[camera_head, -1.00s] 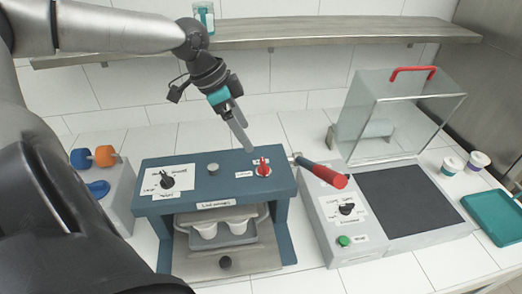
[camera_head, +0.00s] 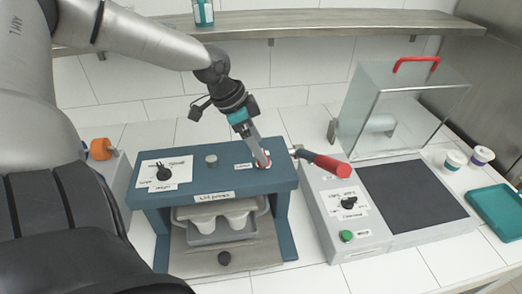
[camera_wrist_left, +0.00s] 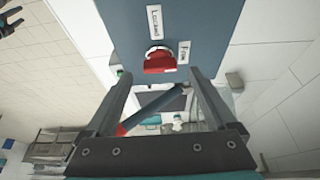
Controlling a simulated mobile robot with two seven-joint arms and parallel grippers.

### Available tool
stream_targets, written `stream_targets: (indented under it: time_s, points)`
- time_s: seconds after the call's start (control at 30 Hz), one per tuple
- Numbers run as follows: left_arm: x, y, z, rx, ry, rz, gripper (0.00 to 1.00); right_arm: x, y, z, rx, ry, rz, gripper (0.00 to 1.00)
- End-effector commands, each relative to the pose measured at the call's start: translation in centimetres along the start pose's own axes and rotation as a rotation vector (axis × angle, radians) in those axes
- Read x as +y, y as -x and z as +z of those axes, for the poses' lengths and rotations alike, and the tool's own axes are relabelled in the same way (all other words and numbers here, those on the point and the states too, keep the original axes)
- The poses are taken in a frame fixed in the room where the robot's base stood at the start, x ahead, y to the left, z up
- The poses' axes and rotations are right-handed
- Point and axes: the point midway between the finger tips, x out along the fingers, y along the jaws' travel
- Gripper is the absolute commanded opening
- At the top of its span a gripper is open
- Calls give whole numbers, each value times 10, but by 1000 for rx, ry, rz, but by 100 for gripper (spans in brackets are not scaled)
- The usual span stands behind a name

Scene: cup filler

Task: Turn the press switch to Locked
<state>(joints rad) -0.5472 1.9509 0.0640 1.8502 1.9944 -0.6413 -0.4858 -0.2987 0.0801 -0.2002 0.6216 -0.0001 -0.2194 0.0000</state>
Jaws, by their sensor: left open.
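The red press switch (camera_wrist_left: 160,61) sits on the blue top of the lid press (camera_head: 215,180), with a "Locked" label (camera_wrist_left: 154,22) and a "Free" label (camera_wrist_left: 184,51) beside it in the wrist view. I cannot tell for sure which label it points to. My left gripper (camera_head: 262,160) is at the switch and partly hides it in the head view. In the left wrist view my open fingers (camera_wrist_left: 160,76) point toward the red knob, which shows between and just beyond the tips.
A lever with a red grip (camera_head: 328,164) sticks out beside the press on the right. A black knob (camera_head: 164,174) is on the press's left. Two white cups stand in the press's tray (camera_head: 210,238). A clear-covered machine (camera_head: 395,115) stands at right.

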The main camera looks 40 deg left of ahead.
Motion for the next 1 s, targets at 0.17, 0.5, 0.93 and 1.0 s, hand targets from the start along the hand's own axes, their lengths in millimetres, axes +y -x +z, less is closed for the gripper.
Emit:
stream_targets:
  time_s: [0.17,0.5,0.93,1.0]
  points:
    - [0,-15,1,-4,0,0,90,0,-4,1,-1,1,0,64]
    - [0,-24,0,0,-1,-1,90,0,-5,2,-3,1,0,64]
    - [0,-24,0,0,0,0,63,0,-5,3,-4,0,0,64]
    - [0,-24,0,0,0,0,55,0,-5,3,-5,0,0,64]
